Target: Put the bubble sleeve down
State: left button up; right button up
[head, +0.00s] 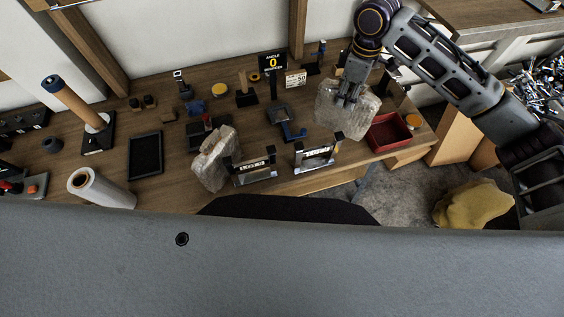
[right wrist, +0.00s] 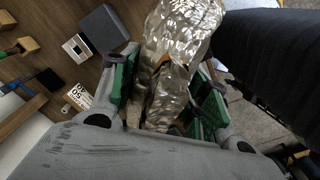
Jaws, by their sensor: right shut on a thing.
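The bubble sleeve (head: 330,120), a crinkled, shiny, translucent grey block, is in my right gripper (head: 348,100) over the right part of the wooden table. In the right wrist view the sleeve (right wrist: 186,38) is squeezed between the green-padded fingers of that gripper (right wrist: 160,100). The fingers hide part of it, and I cannot tell whether its underside touches the table. A similar crinkled sleeve (head: 213,162) stands near the table's front edge, left of two labelled metal holders. My left gripper is in neither view.
A red tray (head: 388,132) lies just right of the held sleeve. The labelled holders (head: 254,170) (head: 316,154) stand at the front edge.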

aim_at(342, 117)
jog(key=shift+f, duration=0.1)
dwell(0.5)
notch_tip(342, 117, down, 6)
dwell(0.4)
jog(key=shift+f, duration=0.15)
jog(key=shift+f+p, duration=0.35)
jog(key=shift+f, duration=1.5)
jog(key=o, duration=0.6)
notch_tip(342, 117, up, 12)
jog(key=shift+r+b, duration=0.1)
jog(key=shift+b, duration=0.3)
